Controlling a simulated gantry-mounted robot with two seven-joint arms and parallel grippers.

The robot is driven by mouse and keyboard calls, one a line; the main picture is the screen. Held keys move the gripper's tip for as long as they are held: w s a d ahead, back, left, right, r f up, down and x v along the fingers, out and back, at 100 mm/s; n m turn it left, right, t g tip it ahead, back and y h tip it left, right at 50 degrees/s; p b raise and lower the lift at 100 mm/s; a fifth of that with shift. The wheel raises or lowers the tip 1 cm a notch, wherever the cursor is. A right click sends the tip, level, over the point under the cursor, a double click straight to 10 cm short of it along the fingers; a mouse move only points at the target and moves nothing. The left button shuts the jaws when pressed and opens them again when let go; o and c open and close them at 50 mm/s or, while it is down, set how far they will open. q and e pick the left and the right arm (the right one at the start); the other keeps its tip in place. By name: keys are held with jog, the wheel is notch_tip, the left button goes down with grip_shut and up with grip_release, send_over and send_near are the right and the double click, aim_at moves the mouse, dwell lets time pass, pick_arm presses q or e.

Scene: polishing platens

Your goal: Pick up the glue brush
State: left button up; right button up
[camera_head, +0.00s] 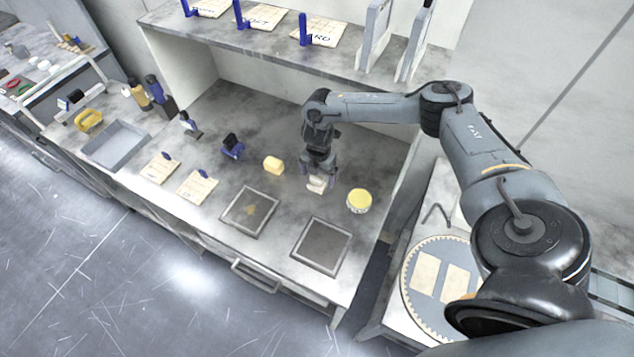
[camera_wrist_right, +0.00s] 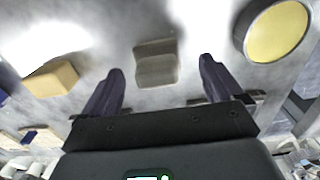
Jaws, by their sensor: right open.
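A small pale grey block-like piece in two parts (camera_head: 317,185) lies on the worktop beneath my right gripper (camera_head: 319,170). It may be the glue brush; I cannot tell for certain. In the right wrist view the piece (camera_wrist_right: 156,64) lies just beyond and between the two dark fingertips of my right gripper (camera_wrist_right: 160,68). The fingers are spread wide on either side of it, with bare surface between. My right gripper is open and empty, pointing down. In the head view it partly covers the piece. My left gripper is not in view.
A yellow-topped round tin (camera_head: 359,201) stands right of my right gripper, and a yellow block (camera_head: 273,165) lies left of it. Two square plates (camera_head: 321,246) (camera_head: 249,212) lie near the front edge. A shelf (camera_head: 270,43) overhangs the back.

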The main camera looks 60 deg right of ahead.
aim_at(317, 182)
jog(key=shift+w+a+f, duration=0.15)
jog(key=shift+f, duration=2.15)
jog(key=shift+c, duration=0.2)
jog(key=c, duration=1.1)
